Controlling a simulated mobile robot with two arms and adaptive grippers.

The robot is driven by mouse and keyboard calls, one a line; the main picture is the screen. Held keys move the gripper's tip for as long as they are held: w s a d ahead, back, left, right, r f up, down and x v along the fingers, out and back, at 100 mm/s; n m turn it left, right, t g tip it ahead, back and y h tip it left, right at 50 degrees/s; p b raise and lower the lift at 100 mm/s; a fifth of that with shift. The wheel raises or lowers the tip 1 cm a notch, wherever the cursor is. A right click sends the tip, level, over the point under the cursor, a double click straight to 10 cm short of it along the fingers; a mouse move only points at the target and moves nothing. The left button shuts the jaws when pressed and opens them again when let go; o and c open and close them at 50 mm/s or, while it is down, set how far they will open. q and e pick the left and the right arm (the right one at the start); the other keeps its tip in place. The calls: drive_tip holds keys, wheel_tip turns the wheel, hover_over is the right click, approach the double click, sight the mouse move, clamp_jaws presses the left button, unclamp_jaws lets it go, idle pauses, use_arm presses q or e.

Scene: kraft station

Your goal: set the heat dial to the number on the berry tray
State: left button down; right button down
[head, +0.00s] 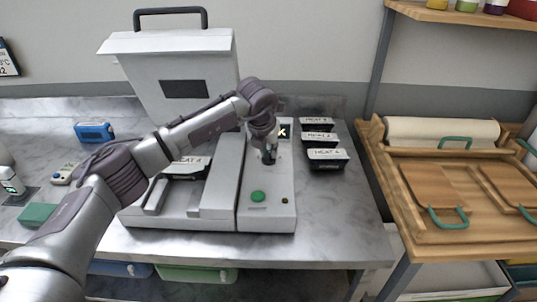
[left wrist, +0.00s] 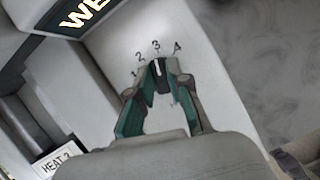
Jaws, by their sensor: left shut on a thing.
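The heat dial (left wrist: 159,72) is a dark knob with a white mark, on the machine's light panel. The numbers 1 to 4 are printed around it, and the white mark points about at 3. My left gripper (left wrist: 160,85) is shut on the dial, one green-lined finger on each side. In the head view my left gripper (head: 268,155) reaches down onto the panel and mostly hides the dial. A black tray (head: 185,172) with a HEAT label sits in the machine; its digit is hard to read, and I cannot tell whether it holds berries. My right gripper is not in view.
Several black trays (head: 326,160) with HEAT labels stand right of the machine. A green button (head: 258,197) is on the front of the panel. A lit screen (head: 284,131) stands behind the dial. A wooden rack (head: 385,170) with boards is at the right.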

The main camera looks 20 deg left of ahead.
use_arm(q)
drive_tip(key=shift+r+m, duration=0.1)
drive_tip(key=shift+m, duration=0.2)
drive_tip(key=c, duration=1.1)
unclamp_jaws()
drive_tip(key=v, duration=1.2)
drive_tip(key=shift+a, duration=0.15)
drive_tip(key=shift+w, duration=0.1)
